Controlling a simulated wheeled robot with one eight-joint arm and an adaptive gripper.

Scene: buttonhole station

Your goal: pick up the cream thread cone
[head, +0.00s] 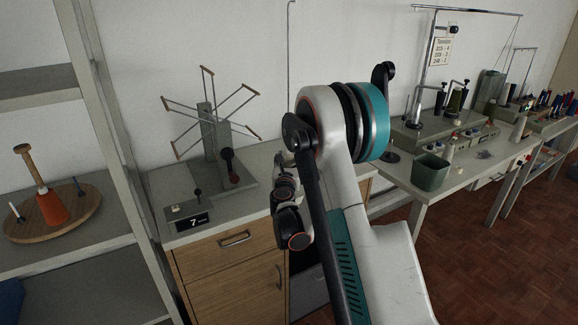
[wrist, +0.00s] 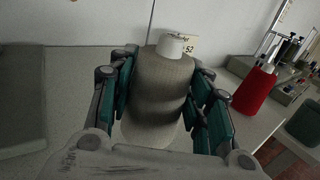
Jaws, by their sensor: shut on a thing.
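The cream thread cone (wrist: 160,88), greyish beige with a white tip, stands upright in the middle of the wrist view. My gripper (wrist: 160,100) is shut on it, with teal-padded fingers against its left and right sides. The cone's lower part is partly hidden by my gripper's body. I cannot tell whether its base touches the worktop (wrist: 70,85). In the head view my arm hides the cone and the fingertips.
A red cone (wrist: 255,92) stands right of the held cone, with a green bin (head: 430,172) beyond. A winder (head: 208,130) with spread arms and a counter box (head: 188,222) stand on the left cabinet.

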